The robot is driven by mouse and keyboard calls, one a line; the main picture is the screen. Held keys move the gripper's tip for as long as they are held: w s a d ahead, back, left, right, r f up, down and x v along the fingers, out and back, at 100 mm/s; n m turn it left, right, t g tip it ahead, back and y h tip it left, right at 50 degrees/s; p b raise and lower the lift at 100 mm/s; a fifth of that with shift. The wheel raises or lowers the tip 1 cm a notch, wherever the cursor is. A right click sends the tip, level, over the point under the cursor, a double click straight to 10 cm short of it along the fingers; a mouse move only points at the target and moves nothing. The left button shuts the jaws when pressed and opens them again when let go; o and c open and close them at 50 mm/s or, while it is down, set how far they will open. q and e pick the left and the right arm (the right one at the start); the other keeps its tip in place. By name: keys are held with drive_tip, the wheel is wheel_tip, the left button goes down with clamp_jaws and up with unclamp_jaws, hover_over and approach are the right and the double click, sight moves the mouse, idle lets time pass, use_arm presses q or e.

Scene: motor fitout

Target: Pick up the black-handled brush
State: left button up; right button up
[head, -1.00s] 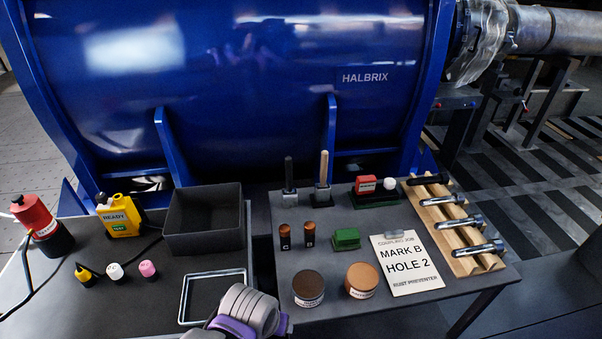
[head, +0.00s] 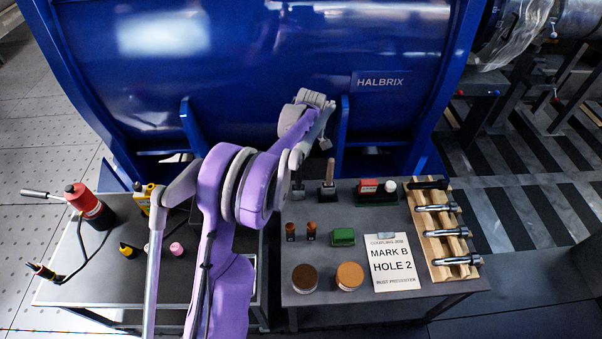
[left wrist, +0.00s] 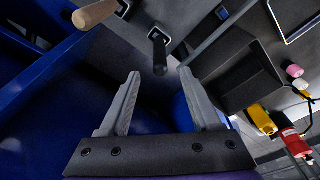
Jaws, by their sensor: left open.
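The black-handled brush stands upright on the right-hand table. In the left wrist view its black handle (left wrist: 159,52) points up between my fingertips, a little beyond them. In the head view my arm hides most of it, and only its lower part (head: 298,192) shows. The wooden-handled brush (head: 328,174) stands just to its right; its pale handle (left wrist: 95,14) is at the upper left of the left wrist view. My left gripper (left wrist: 159,74) is open and empty, with its two fingers apart. My right gripper is not in view.
The blue Halbrix housing (head: 270,65) rises close behind the tables. A red stamp (head: 367,186), a green block (head: 343,237), two round tins, a sign (head: 394,262) and a wooden rack (head: 437,240) of bolts share the table. A dark bin (left wrist: 238,82) shows in the left wrist view.

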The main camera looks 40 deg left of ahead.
sight(299, 164)
use_arm(q)
drive_tip(key=f, duration=0.4)
drive_tip(key=shift+s+a, duration=0.2)
drive_tip(key=shift+a, duration=0.1)
drive_tip(key=f, duration=0.3)
drive_tip(key=a+f, duration=0.1)
drive_tip(key=f, duration=0.1)
drive_tip(key=shift+w+f, duration=0.3)
clamp_jaws()
